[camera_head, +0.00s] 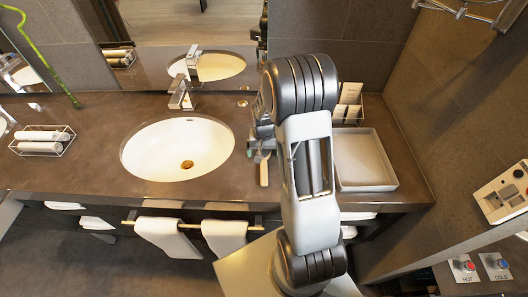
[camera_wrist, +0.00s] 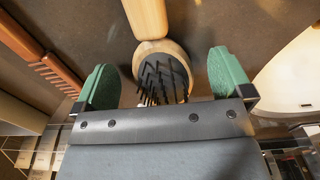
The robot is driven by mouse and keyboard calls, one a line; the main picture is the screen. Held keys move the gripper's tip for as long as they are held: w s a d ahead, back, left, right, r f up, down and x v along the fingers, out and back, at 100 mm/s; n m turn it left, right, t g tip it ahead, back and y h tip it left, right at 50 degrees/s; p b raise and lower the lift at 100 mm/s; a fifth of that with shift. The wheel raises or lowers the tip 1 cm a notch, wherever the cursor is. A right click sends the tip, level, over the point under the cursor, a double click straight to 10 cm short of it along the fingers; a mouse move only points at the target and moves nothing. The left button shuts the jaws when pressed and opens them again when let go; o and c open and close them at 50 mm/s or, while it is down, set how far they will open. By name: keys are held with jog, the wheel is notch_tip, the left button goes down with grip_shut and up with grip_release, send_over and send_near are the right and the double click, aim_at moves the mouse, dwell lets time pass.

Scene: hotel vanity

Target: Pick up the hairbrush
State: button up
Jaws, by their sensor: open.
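The hairbrush (camera_wrist: 150,18) has a pale wooden handle and a round head with dark bristles facing up, and it lies on the brown counter. In the wrist view its head sits between the green-padded fingers of my gripper (camera_wrist: 162,74), with a gap on both sides. The gripper is open and holds nothing. In the head view the hairbrush handle (camera_head: 264,172) shows just left of my arm, right of the sink. My arm hides much of the gripper and the brush head there.
A brown wooden comb (camera_wrist: 38,45) lies left of the brush in the wrist view. The white sink (camera_head: 150,150) is left of my gripper in the head view. An empty white tray (camera_head: 365,160) is right of my arm. Rolled towels (camera_head: 42,141) sit in a rack at far left.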

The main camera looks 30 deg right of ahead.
jog(key=shift+f, duration=0.25)
jog(key=shift+c, duration=0.2)
jog(key=c, duration=1)
